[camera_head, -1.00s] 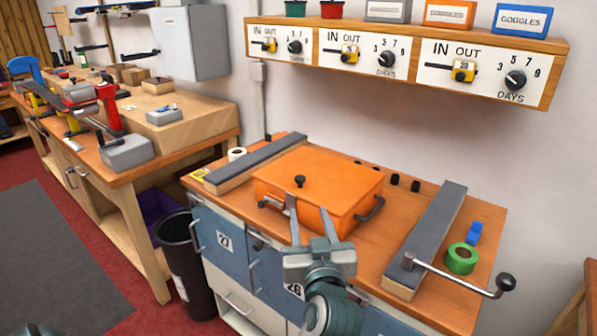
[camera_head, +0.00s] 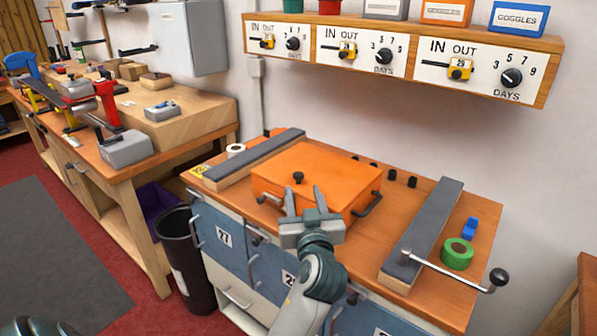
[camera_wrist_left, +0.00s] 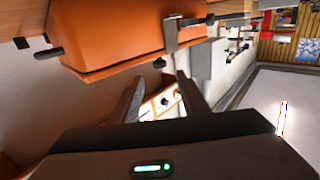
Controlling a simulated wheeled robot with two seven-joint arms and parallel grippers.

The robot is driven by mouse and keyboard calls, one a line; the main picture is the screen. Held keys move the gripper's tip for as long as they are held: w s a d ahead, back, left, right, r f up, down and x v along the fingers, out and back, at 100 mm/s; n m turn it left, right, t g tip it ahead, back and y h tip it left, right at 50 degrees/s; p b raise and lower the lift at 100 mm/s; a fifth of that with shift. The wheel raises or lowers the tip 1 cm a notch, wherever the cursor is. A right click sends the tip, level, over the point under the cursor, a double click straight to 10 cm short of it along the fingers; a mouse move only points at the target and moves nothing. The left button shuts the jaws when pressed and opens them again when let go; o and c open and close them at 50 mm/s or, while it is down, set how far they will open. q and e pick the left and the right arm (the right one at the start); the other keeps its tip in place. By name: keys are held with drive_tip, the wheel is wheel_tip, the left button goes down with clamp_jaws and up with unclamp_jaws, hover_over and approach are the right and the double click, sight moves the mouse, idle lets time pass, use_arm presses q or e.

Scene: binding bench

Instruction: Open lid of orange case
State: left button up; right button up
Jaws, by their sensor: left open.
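The orange case (camera_head: 335,168) sits on the wooden bench top between two grey-topped rails. Its lid is down, with a black knob (camera_head: 298,178) on top and a dark side handle (camera_head: 369,203) at the right. My left gripper (camera_head: 303,190) is open and empty at the front edge of the case, its fingers pointing toward it. The gripper and forearm hide part of the case's front. In the left wrist view the case (camera_wrist_left: 115,30) fills the upper left, beyond the open fingers. Whether a finger touches the case I cannot tell. My right gripper is not in view.
The left rail (camera_head: 254,160) and right rail (camera_head: 424,233) flank the case. A crank handle (camera_head: 455,272) sticks out at the right. A green tape roll (camera_head: 457,253) and blue block (camera_head: 469,229) lie right of the right rail. A shelf (camera_head: 400,56) hangs above.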

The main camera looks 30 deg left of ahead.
sight(299, 173)
use_arm(q)
drive_tip(key=p+x, duration=0.1)
drive_tip(key=x, duration=0.9)
drive_tip(key=shift+s, duration=0.1)
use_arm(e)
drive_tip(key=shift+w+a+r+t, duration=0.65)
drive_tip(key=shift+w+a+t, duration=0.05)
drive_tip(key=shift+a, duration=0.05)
use_arm(q)
clamp_jaws()
